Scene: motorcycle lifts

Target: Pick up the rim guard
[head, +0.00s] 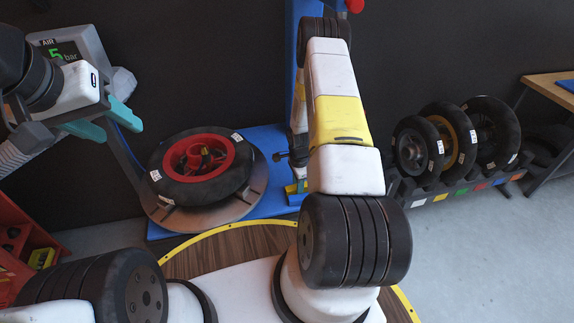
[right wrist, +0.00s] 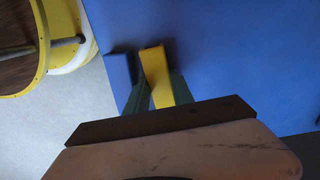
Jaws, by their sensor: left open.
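I take the yellow piece in the right wrist view (right wrist: 155,72) to be the rim guard; no label shows. It lies over a blue surface, between the green fingers of my right gripper (right wrist: 158,92). I cannot tell whether both fingers press on it. In the head view a small yellow piece (head: 297,187) shows at the blue base's right edge, below my right forearm. My right gripper is mostly hidden there behind my arm. My left gripper (head: 122,121) has teal fingers apart and empty, left of the wheel.
A black tyre with a red rim (head: 202,167) lies on a round turntable (head: 237,208) over the blue base (head: 265,138). Several wheels stand in a rack (head: 428,198) at right. An air display (head: 64,52) stands at back left. A red crate (head: 32,236) is at far left.

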